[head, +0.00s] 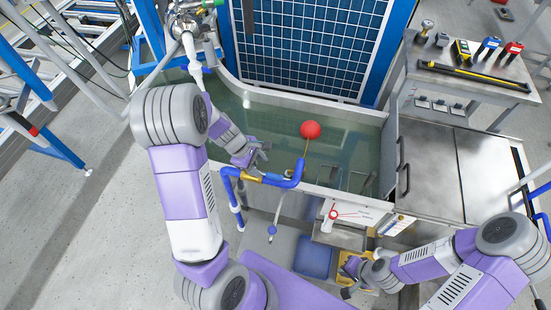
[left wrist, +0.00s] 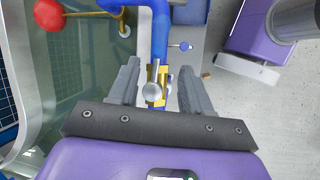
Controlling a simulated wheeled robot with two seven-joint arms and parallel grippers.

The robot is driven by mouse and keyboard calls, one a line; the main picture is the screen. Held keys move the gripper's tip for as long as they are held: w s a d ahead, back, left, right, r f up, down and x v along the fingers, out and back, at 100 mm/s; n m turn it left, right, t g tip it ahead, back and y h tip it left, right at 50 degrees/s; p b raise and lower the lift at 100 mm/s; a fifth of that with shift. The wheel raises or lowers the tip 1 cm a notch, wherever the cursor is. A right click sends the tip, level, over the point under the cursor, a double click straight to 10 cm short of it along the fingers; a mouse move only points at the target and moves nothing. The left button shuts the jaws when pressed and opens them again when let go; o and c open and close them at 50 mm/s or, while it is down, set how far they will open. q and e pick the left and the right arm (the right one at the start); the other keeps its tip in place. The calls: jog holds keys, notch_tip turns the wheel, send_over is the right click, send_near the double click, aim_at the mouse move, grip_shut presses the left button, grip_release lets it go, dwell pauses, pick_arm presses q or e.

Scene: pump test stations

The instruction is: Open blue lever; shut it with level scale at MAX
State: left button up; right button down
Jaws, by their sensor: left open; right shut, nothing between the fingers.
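A blue pipe (head: 285,182) runs along the front rim of the water tank (head: 350,118). A brass valve (head: 249,177) sits in it, and also shows in the left wrist view (left wrist: 155,72) with a silver knob and bar. No clearly blue lever on this valve can be made out. My left gripper (head: 257,163) is open, its fingers either side of the valve in the left wrist view; contact cannot be told. A red float ball (head: 310,130) stands on a thin rod above the water. No scale or MAX mark is readable. My right gripper (head: 352,285) is shut and empty, low at right.
A white panel with red marks (head: 350,213) hangs at the tank front. A blue bin (head: 313,257) and a yellow bin (head: 350,266) stand below. A tool table (head: 465,72) is at the upper right.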

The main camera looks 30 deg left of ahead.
aim_at(270, 174)
pick_arm(q)
jog(key=b+x, duration=0.3)
jog(key=x, duration=0.3)
jog(key=shift+w+d+f, duration=0.15)
jog(key=shift+w+f, duration=0.05)
jog(key=shift+f, duration=0.1)
jog(key=shift+c, duration=0.2)
grip_shut()
